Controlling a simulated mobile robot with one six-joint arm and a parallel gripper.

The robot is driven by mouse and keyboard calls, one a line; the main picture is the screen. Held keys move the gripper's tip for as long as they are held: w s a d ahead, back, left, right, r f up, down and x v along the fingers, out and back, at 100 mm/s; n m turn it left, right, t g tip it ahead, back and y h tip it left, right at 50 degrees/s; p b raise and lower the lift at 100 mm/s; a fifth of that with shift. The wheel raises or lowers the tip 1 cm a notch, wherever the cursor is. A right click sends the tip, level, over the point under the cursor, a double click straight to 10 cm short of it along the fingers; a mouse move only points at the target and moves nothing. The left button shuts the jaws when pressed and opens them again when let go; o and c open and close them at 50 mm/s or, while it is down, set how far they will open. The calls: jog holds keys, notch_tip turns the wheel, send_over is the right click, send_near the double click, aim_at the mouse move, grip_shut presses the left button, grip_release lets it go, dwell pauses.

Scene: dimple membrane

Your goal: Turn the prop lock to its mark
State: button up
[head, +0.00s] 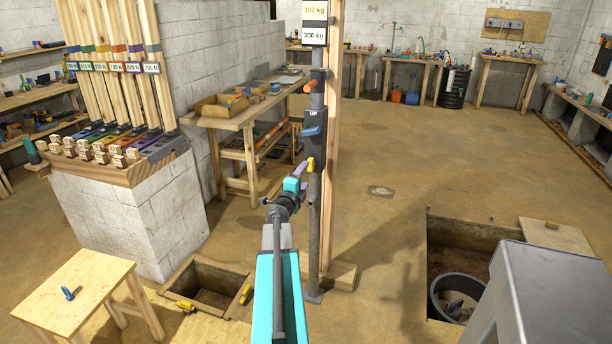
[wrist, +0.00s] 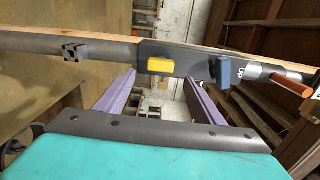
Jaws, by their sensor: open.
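The grey steel prop (head: 315,190) stands upright beside a wooden post. On its dark plate marked UP are a blue lever (head: 312,131) and, lower, a yellow block (head: 311,165). An orange-brown handle (head: 311,86) sticks out above. I cannot tell for certain which part is the lock or its mark. In the wrist view the prop lies sideways, with the yellow block (wrist: 160,65) between my fingertips in the picture and the blue lever (wrist: 222,70) right of them. My gripper (wrist: 160,80) has purple fingers, open and empty, close to the prop; contact is not visible.
The wooden post (head: 333,140) stands just behind the prop. A floor pit (head: 205,282) lies at lower left, and a larger pit (head: 445,240) with a bucket at right. A stool (head: 75,285) and a block stand (head: 135,215) are at left. The middle floor is mostly clear.

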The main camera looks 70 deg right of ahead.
jog(key=a, duration=0.6)
jog(key=shift+s, duration=0.2)
jog(key=shift+w+a, duration=0.1)
dwell(0.4)
